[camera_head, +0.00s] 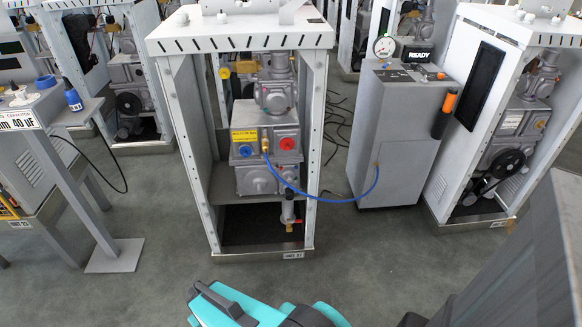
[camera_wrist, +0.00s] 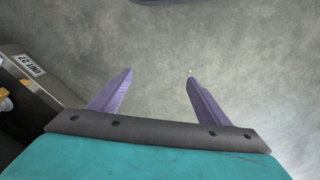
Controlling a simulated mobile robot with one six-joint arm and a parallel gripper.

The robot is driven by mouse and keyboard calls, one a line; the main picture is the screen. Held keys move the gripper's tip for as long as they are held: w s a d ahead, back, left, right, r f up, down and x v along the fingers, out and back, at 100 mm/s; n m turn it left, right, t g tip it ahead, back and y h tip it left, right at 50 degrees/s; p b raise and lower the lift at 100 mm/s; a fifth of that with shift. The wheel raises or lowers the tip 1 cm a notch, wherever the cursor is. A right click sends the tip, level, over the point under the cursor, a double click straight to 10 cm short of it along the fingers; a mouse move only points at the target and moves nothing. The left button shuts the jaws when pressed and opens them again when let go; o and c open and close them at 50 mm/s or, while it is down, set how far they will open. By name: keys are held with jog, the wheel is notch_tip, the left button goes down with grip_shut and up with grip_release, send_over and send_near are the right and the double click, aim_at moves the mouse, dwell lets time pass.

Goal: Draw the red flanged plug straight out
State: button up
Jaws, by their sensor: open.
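The red flanged plug (camera_head: 287,143) sits in the right front face of the grey pump body (camera_head: 255,140) inside the open white dispenser frame (camera_head: 184,160), in the head view. A blue round part (camera_head: 246,150) is to its left, and a brass fitting with a blue hose joins the body between them. My gripper (camera_wrist: 159,76) shows in the wrist view with its two purple fingers apart and nothing between them. It is over the grey floor, beside the frame's labelled base (camera_wrist: 26,62). The plug is not in the wrist view. In the head view, my teal arm is low in front, well below the plug.
The blue hose (camera_head: 325,200) runs from the brass fitting to a grey cabinet (camera_head: 390,140) with a gauge and a READY display at right. Other white frames stand on both sides. A table (camera_head: 28,110) is at left. The floor before the frame is clear.

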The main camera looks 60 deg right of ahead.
jog(key=w+d+r+m+t+h+p, duration=0.1)
jog(key=w+d+r+m+t+h, duration=0.15)
jog(key=d+r, duration=0.45)
jog(key=w+d+r+m+t+h+p, duration=0.1)
jog(key=w+d+r+t, duration=0.2)
jog(key=d, duration=0.8)
jog(key=w+d+r+m+t+h+p, duration=0.15)
jog(key=w+d+r, duration=0.25)
jog(key=d, duration=0.5)
jog(key=s+d+r+m+t+h, duration=0.1)
jog(key=s+d+r+h, duration=0.2)
jog(key=d+r, duration=0.4)
jog(key=s+d+r+m+t+h, duration=0.1)
jog(key=s+d+r+h, duration=0.2)
jog(key=d+r, duration=0.5)
jog(key=s+d+r+m+t+h+p, duration=0.1)
jog(key=s+d+r+h, duration=0.2)
jog(key=d+r, duration=0.4)
jog(key=shift+s+d+r+t, duration=0.4)
jog(key=shift+s+r, duration=0.35)
jog(key=shift+r, duration=0.15)
jog(key=shift+w+f, duration=0.1)
jog(key=b+x, duration=0.3)
jog(key=b, duration=0.2)
jog(key=shift+f, duration=0.1)
